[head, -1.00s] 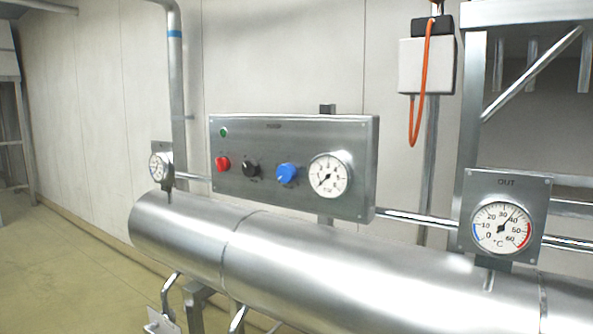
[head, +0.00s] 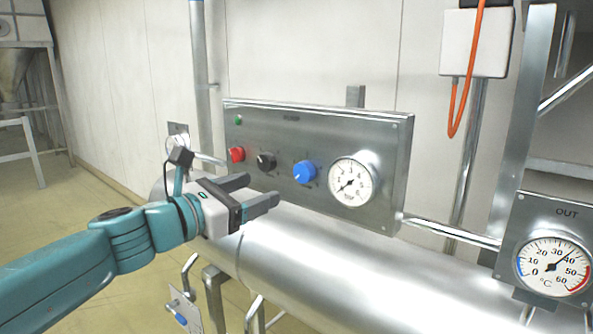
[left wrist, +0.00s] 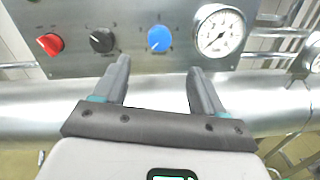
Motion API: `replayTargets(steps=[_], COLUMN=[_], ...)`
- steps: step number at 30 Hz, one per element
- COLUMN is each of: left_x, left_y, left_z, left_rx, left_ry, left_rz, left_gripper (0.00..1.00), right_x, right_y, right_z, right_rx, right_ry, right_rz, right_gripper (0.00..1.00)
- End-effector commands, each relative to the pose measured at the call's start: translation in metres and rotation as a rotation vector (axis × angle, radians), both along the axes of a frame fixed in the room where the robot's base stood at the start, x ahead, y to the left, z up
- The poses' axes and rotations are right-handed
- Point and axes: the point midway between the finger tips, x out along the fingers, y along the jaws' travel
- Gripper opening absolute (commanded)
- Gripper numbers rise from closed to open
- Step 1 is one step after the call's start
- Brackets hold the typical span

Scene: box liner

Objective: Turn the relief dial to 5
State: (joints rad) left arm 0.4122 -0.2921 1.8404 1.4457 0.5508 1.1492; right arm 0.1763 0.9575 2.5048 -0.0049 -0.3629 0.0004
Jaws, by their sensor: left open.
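A steel control panel (head: 240,112) carries a red knob (head: 237,155), a black knob (head: 266,161), a blue knob (head: 304,171) and a round white gauge (head: 351,182). No label naming the relief dial is readable. The same red knob (left wrist: 50,43), black knob (left wrist: 102,39), blue knob (left wrist: 159,38) and gauge (left wrist: 219,31) show in the left wrist view. My left gripper (head: 258,190) is open and empty, in front of and below the knobs, touching none. In the left wrist view its fingers (left wrist: 158,82) point toward the panel, with the blue knob between and beyond them. My right gripper is not seen.
A large horizontal steel pipe (head: 330,270) runs below the panel. A thermometer marked OUT (head: 553,266) stands at the right. An orange cable (head: 464,100) hangs from a white box (head: 474,42). Open floor lies at the left.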

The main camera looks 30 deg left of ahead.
Motion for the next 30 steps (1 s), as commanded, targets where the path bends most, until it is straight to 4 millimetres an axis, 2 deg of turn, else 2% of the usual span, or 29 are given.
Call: replayTargets(steps=[1, 6, 13, 19, 27, 29, 30], left_x=[0.014, 0.054, 0.098, 0.114, 0.115, 0.115, 0.115], left_y=[-0.003, -0.007, -0.012, -0.013, -0.014, -0.014, -0.014], left_z=[0.002, 0.001, 0.000, 0.000, -0.001, -0.001, -0.001], left_rx=[-0.003, -0.001, 0.000, 0.001, 0.002, 0.002, 0.002], left_ry=[0.003, 0.004, 0.003, 0.002, 0.003, 0.003, 0.003], left_rz=[-0.006, -0.003, -0.001, -0.001, 0.001, 0.001, 0.001], left_gripper=[0.71, 0.71, 0.71, 0.71, 0.71, 0.51, 0.38], right_x=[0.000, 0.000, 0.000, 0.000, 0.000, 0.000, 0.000], right_y=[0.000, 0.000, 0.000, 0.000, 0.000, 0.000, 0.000], right_z=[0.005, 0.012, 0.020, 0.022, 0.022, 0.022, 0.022], right_rx=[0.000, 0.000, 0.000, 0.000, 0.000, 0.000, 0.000], right_ry=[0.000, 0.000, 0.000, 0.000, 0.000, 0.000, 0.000], right_rz=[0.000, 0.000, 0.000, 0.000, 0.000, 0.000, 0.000], right_gripper=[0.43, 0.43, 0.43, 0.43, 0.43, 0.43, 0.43])
